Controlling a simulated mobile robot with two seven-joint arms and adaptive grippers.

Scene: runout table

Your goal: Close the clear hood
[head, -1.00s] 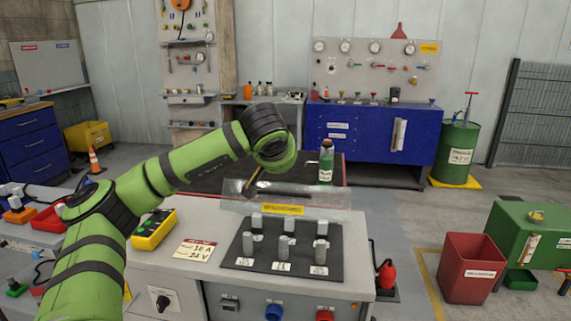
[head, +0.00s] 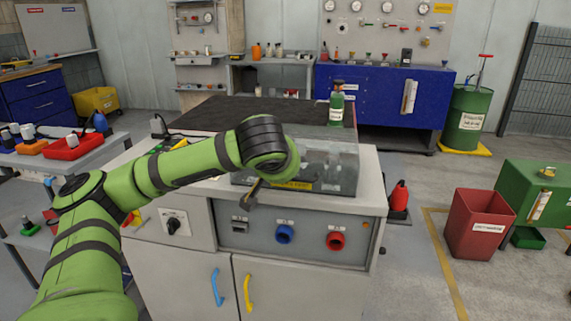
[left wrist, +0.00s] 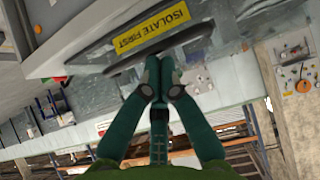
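The clear hood (head: 345,168) is lowered over the metal fittings on top of the grey cabinet, with its yellow label (head: 296,186) along the front lower edge. In the left wrist view the label (left wrist: 150,33) reads "ISOLATE FIRST", and a dark bar handle (left wrist: 125,65) runs beside it. My left gripper (head: 250,196) is at the hood's front edge, left of the label, partly hidden by my wrist. In the left wrist view its two fingers (left wrist: 159,65) are together, with tips at the bar; I cannot tell whether they touch it. My right gripper is not in view.
The cabinet (head: 180,280) has a switch and blue and red sockets on its front. A green bottle (head: 337,108) stands behind the hood. A side table with a red tray (head: 72,147) is at left. A red bin (head: 482,225) stands on the floor at right.

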